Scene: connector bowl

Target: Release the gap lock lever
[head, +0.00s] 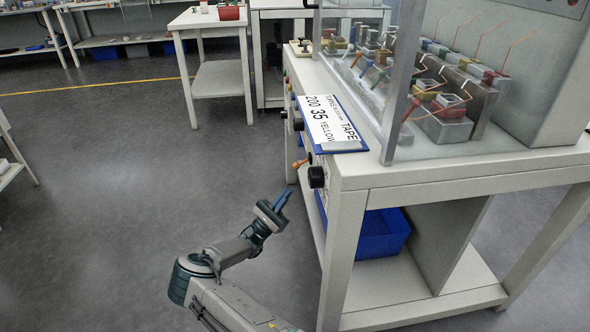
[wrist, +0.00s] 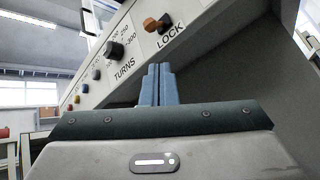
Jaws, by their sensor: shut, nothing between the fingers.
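The lock lever has an orange-brown handle (wrist: 153,25) beside a dark hub, above the printed word LOCK on the machine's front panel in the wrist view. In the head view, the orange handle (head: 299,164) sticks out from the panel near the bench's near corner, beside a black knob (head: 316,177). My gripper (head: 285,196) is shut and empty, below and in front of the panel, with its fingers pointing up toward it. In the wrist view, the blue fingertips (wrist: 157,69) are together, below the lever and apart from it.
A black TURNS knob (wrist: 114,50) sits left of the lever on the panel. A blue bin (head: 375,237) stands on the lower shelf. The floor (head: 110,190) to the left is clear.

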